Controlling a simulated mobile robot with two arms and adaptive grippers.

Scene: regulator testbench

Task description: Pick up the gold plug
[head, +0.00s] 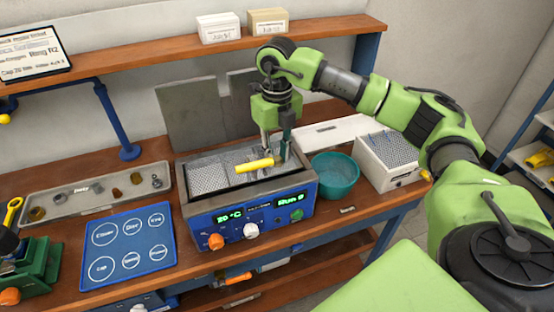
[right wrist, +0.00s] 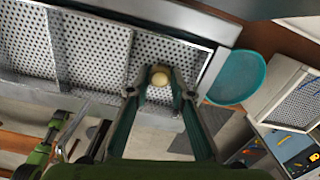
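My right gripper (head: 276,158) points down into the mesh basket (head: 212,178) of the blue-fronted bath (head: 250,217). In the right wrist view, its fingertips (right wrist: 159,92) stand apart. A small round gold plug (right wrist: 160,76) shows between and just past the tips, with gaps on both sides, over the perforated basket floor. In the head view the plug is not clearly made out. A yellow cylinder (head: 253,165) lies across the basket at the fingers. A green and black part at the lower left of the wrist view may be my left arm; its fingers are unclear.
A teal bowl (head: 335,176) and a white mesh-topped box (head: 388,160) stand right of the bath. A metal parts tray (head: 105,205), a blue labelled mat (head: 130,245) and a green fixture (head: 35,272) are on the left. A shelf (head: 190,48) runs above.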

